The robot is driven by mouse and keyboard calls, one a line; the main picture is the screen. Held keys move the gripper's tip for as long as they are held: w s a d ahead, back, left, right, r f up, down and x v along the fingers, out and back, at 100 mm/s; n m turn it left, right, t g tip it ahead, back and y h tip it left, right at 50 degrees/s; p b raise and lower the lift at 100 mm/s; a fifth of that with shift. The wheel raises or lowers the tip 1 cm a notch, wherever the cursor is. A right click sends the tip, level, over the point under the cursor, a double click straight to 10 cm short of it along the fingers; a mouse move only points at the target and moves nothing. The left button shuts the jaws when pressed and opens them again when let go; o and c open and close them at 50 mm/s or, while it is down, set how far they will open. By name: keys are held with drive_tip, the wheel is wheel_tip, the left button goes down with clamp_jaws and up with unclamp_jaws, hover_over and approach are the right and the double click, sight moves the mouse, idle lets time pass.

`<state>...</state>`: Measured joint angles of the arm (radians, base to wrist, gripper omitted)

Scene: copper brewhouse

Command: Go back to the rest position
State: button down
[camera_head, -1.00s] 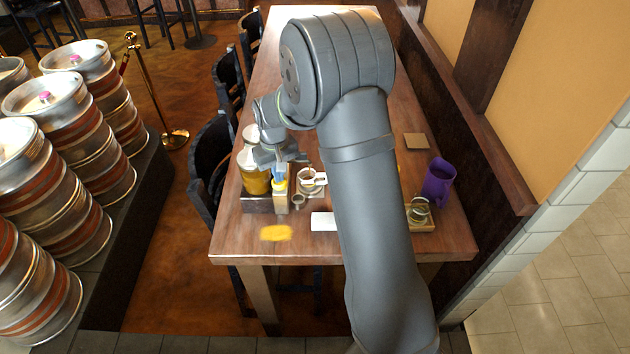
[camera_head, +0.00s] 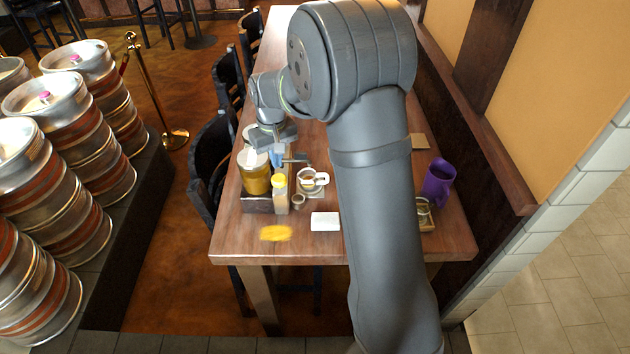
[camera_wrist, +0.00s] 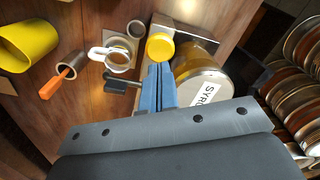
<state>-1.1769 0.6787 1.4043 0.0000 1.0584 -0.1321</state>
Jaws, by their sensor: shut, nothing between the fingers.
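My gripper (camera_head: 277,158) is above the table beside the syrup jar (camera_head: 254,172), with its blue fingers shut and empty. In the wrist view, the fingers (camera_wrist: 158,88) point toward a yellow-capped bottle (camera_wrist: 160,47). The syrup jar (camera_wrist: 202,88) lies to their right in that view. A white cup (camera_wrist: 118,55) is to their left. It is not clear whether the fingertips touch anything; they look apart from the bottle and the cup. My arm hides part of the table's middle in the head view.
The wrist view shows a yellow cup (camera_wrist: 28,45) and an orange-handled tool (camera_wrist: 58,85). Kegs (camera_head: 60,190) stand left.

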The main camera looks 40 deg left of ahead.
sight(279, 178)
drive_tip(key=shift+f, duration=0.15)
idle(0.4)
drive_tip(key=shift+f, duration=2.1)
drive_tip(key=shift+w, duration=0.1)
